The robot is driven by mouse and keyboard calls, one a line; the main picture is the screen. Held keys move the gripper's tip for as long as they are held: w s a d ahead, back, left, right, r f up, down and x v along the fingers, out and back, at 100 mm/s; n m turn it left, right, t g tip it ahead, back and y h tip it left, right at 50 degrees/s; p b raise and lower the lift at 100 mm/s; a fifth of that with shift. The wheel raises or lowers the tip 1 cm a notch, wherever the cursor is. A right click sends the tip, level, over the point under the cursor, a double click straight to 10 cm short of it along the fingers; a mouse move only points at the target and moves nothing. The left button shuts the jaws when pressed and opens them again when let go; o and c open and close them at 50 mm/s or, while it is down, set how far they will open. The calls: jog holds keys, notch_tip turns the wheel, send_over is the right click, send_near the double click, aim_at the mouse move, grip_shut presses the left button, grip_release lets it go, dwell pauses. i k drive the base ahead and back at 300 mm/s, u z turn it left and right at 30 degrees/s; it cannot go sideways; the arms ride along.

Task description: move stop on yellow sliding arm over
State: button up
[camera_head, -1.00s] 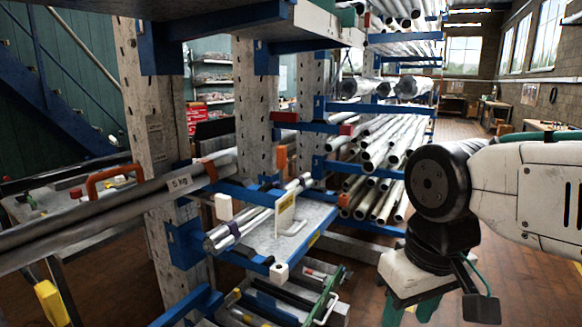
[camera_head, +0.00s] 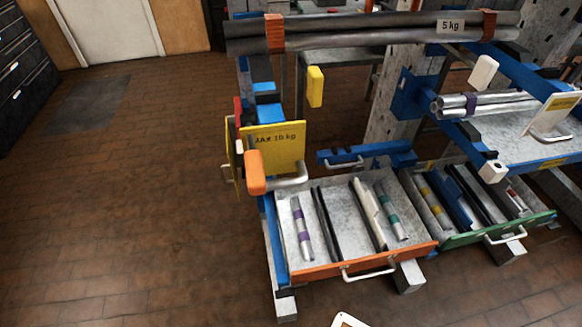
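A yellow plate (camera_head: 279,142) marked with a MAX kg weight limit stands at the left end of the rack, in front of a blue arm (camera_head: 267,105). An orange block (camera_head: 255,173) sits at its lower front, beside a short grey metal bar or handle (camera_head: 289,180). A yellow block (camera_head: 315,86) hangs just below the dark pipes, to the right of the plate. I cannot tell which of these orange and yellow pieces is the stop.
Dark pipes (camera_head: 370,38) with a 5 kg tag lie across the top. An orange-fronted drawer (camera_head: 362,263) and a green-fronted drawer (camera_head: 497,231) stand open below, holding short bars. White-ended blue arms jut out at right. The brick floor (camera_head: 130,200) at left is clear.

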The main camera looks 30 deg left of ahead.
aim_at(256, 182)
jog(key=u, duration=0.95)
jog(key=k, duration=1.15)
jog(key=u, duration=0.45)
